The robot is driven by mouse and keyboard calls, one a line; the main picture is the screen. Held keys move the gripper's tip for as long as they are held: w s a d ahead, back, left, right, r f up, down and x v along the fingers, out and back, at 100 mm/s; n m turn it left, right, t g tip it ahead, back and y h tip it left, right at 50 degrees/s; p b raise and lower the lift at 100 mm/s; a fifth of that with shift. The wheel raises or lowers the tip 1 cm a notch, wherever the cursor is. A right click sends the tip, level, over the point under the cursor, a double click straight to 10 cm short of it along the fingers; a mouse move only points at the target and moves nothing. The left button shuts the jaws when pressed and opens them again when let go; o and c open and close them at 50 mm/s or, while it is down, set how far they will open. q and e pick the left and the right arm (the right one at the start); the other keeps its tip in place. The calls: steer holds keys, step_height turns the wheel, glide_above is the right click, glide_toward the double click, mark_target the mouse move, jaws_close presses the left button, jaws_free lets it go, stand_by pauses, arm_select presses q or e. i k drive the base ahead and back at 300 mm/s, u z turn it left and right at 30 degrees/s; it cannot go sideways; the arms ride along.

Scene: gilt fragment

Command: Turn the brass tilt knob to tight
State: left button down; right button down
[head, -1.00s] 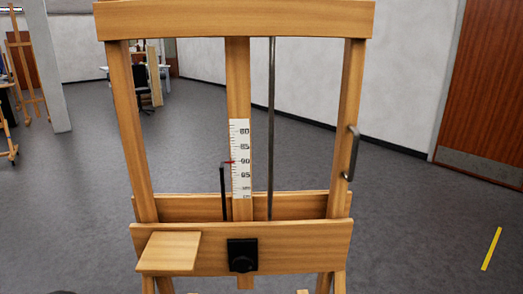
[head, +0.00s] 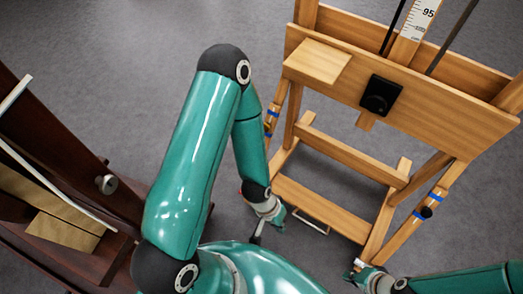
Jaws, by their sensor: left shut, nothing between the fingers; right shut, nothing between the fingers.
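No knob in the head view is clearly brass. A round metal knob (head: 106,184) sits on the dark wooden stand at the left. My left gripper (head: 257,238) is shut and empty, pointing down by the easel's lower left side, apart from these knobs. My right gripper (head: 357,267) is shut and empty near the foot of the easel, at the bottom of the view.
The dark wooden stand (head: 60,125) fills the left edge, with pale panels (head: 60,235) on it. The light easel has a small shelf (head: 316,62) and a low crossbar (head: 350,150).

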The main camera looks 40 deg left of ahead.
mark_target(267, 126)
steer(key=z, duration=0.65)
steer(key=i, duration=0.5)
steer(key=u, duration=2)
